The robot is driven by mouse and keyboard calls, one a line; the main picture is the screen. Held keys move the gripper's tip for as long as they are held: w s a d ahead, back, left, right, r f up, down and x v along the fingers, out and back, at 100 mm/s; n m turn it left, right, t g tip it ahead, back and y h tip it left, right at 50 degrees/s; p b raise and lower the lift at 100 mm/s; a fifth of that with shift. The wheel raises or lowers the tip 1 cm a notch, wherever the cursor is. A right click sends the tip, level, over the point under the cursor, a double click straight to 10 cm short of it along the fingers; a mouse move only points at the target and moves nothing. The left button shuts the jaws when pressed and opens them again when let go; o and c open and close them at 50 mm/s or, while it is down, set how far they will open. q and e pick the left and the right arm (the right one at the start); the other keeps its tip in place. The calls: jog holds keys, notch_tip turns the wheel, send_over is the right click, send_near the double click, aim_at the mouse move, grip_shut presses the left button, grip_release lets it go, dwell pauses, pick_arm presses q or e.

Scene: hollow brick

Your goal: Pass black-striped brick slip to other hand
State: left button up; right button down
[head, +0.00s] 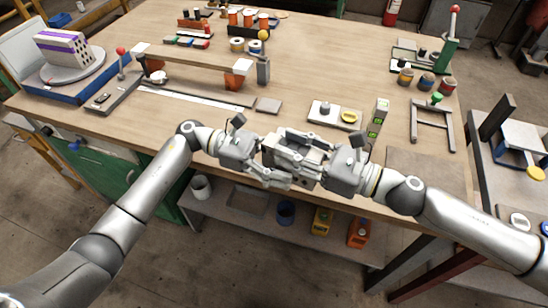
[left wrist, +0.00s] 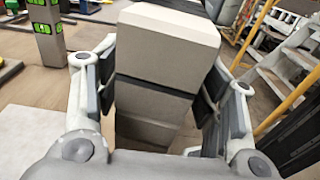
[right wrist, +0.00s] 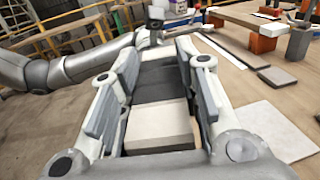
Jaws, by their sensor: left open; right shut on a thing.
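The brick slip (head: 297,153) is a pale grey block with a dark band across it, held above the table's front edge between my two grippers. My right gripper (head: 310,160) is shut on it from the right. In the right wrist view the black-striped brick slip (right wrist: 160,92) lies between the finger pads (right wrist: 155,85). My left gripper (head: 281,160) is open, its fingers on either side of the slip's other end. In the left wrist view the slip (left wrist: 158,92) stands between the spread fingers (left wrist: 160,95). Pad contact on the left is hard to tell.
The wooden table (head: 350,60) lies behind the grippers. Near them are a small white tray (head: 335,116), a green-marked level block (head: 378,118) and a grey slab (head: 268,106). A purple-striped perforated brick (head: 63,47) sits far left. A lower shelf (head: 255,222) with bins lies below.

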pick_arm(q)
jog(key=c, duration=1.2)
grip_shut()
pick_arm(e)
jog(key=c, duration=1)
grip_release()
